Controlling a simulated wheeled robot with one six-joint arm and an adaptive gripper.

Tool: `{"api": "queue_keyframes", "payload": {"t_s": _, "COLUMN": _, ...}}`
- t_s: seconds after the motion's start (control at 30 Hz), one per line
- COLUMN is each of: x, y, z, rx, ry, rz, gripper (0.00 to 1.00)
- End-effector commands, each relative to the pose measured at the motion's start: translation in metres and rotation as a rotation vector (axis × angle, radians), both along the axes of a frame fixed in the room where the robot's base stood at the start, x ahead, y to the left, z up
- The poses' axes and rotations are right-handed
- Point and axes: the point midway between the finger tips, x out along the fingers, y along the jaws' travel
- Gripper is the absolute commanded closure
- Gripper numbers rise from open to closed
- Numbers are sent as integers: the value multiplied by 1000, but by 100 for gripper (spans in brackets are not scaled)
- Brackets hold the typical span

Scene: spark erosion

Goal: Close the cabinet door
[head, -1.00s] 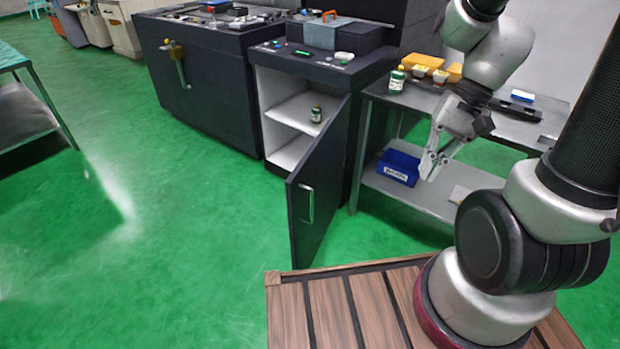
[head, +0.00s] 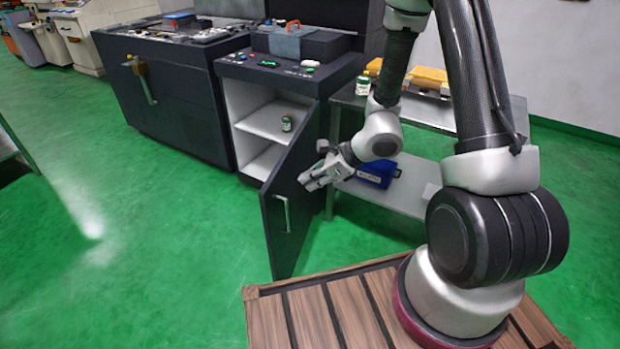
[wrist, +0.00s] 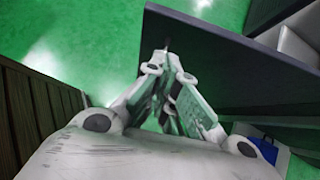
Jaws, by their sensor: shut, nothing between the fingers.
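My gripper (head: 307,184) is shut and empty, at the right side of the door. In the wrist view my gripper (wrist: 167,62) points at the door (wrist: 225,62), close to its edge. I cannot tell whether the fingertips touch it.
A metal table (head: 425,108) with yellow boxes and a bottle stands right of the cabinet. A blue bin (head: 377,172) is on its lower shelf, near my wrist. Green floor (head: 150,220) to the left of the door is clear.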

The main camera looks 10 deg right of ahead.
Motion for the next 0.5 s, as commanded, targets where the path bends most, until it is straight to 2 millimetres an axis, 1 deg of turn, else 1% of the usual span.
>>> {"api": "queue_keyframes", "payload": {"t_s": 0.03, "x": 2, "y": 7, "z": -9, "rx": 0, "ry": 4, "rz": 4, "gripper": 100}}
{"api": "queue_keyframes", "payload": {"t_s": 0.3, "x": 22, "y": 42, "z": -49, "rx": -1, "ry": 1, "rz": 5, "gripper": 100}}
{"api": "queue_keyframes", "payload": {"t_s": 0.4, "x": 32, "y": 57, "z": -46, "rx": -2, "ry": -4, "rz": 7, "gripper": 100}}
{"api": "queue_keyframes", "payload": {"t_s": 0.5, "x": 37, "y": 66, "z": -46, "rx": -1, "ry": -2, "rz": 6, "gripper": 100}}
